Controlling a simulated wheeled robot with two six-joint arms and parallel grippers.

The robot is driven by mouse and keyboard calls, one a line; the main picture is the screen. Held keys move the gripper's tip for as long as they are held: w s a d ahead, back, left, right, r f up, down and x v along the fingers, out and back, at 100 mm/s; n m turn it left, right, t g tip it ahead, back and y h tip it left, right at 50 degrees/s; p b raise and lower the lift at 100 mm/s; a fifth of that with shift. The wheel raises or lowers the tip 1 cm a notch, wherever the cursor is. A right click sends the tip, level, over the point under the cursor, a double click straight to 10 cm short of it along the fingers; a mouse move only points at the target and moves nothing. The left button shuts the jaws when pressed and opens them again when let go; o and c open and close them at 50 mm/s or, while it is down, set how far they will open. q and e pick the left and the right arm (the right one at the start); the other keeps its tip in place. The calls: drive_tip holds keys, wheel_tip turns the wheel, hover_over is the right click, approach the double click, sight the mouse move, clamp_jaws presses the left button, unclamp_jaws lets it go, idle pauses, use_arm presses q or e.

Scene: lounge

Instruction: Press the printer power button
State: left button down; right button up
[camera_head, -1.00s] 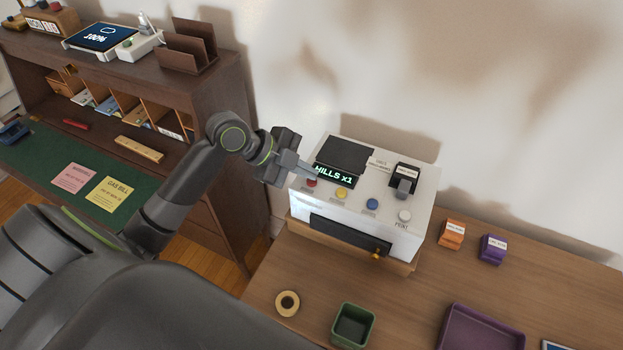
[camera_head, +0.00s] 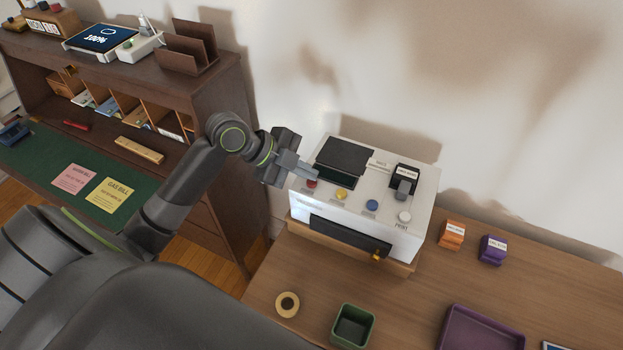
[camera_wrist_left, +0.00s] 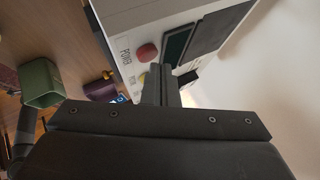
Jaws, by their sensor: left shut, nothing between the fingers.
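The white printer (camera_head: 300,205) stands on the wooden table, with a row of red, yellow, blue and white buttons on top. The red button (camera_head: 312,183) is at the left end; in the left wrist view the red button (camera_wrist_left: 147,53) sits beside the label "POWER". The printer's small screen (camera_head: 334,176) is dark. My left gripper (camera_head: 314,174) is shut and empty, its tips just above and beside the red button. In the left wrist view the fingers (camera_wrist_left: 160,75) appear close to the button but not covering it. I cannot tell whether they touch. My right gripper is not in view.
Orange block (camera_head: 452,235) and purple block (camera_head: 492,249) lie right of the printer. A tape roll (camera_head: 288,303), green bin (camera_head: 352,326) and purple tray (camera_head: 482,330) are in front. A dark shelf desk (camera_head: 215,110) stands at the left.

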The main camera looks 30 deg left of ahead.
use_arm(q)
drive_tip(key=shift+r, duration=0.1)
wheel_tip(320, 180, up, 6)
drive_tip(key=p, duration=0.5)
idle(0.4)
